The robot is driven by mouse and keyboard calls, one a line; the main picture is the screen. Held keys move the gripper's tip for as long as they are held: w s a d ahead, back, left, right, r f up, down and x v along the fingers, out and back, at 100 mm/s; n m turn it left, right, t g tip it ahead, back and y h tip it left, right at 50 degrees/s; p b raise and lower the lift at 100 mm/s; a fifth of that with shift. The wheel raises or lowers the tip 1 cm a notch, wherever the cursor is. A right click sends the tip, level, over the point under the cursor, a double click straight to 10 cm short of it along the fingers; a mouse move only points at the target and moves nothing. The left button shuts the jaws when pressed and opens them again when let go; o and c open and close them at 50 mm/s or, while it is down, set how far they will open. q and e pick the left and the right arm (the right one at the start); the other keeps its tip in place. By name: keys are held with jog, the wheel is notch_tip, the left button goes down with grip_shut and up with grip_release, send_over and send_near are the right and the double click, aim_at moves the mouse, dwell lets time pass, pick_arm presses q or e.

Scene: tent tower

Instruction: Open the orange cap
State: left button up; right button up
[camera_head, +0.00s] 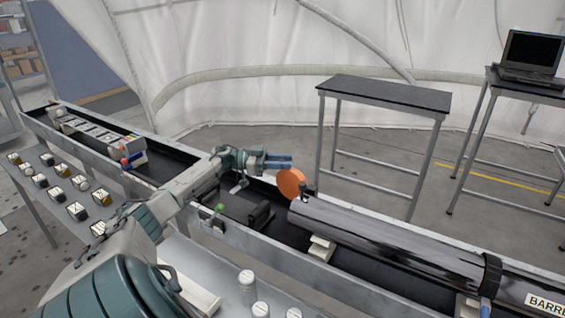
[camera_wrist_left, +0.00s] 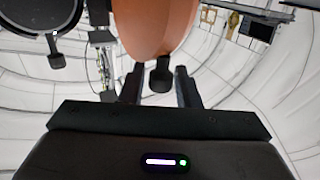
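The orange cap (camera_head: 291,184) is a round disc at the near left end of the long grey barrel (camera_head: 385,240) in the head view. A small dark fitting sits at its right edge. My left gripper (camera_head: 290,161) is just above and left of the cap, with its fingers pointing right. In the left wrist view the cap (camera_wrist_left: 155,25) fills the top middle, and a dark tab (camera_wrist_left: 160,75) below it shows between my two spread fingers. I cannot tell whether they touch it. How far the cap stands from the barrel mouth is unclear. My right gripper is out of view.
The barrel lies in a long black-floored trough (camera_head: 360,277) with metal sides. A black block (camera_head: 261,215) and a green knob (camera_head: 220,208) are left of the barrel. Empty table (camera_head: 385,93) and a laptop (camera_head: 532,55) stand behind. A dark round disc (camera_wrist_left: 40,15) is upper left in the wrist view.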

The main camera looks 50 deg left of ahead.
pick_arm(q)
jog(key=shift+o, duration=0.8)
jog(key=shift+s+a, duration=0.2)
jog(key=b+v, duration=0.2)
jog(key=v, duration=0.8)
jog(key=shift+b, duration=0.4)
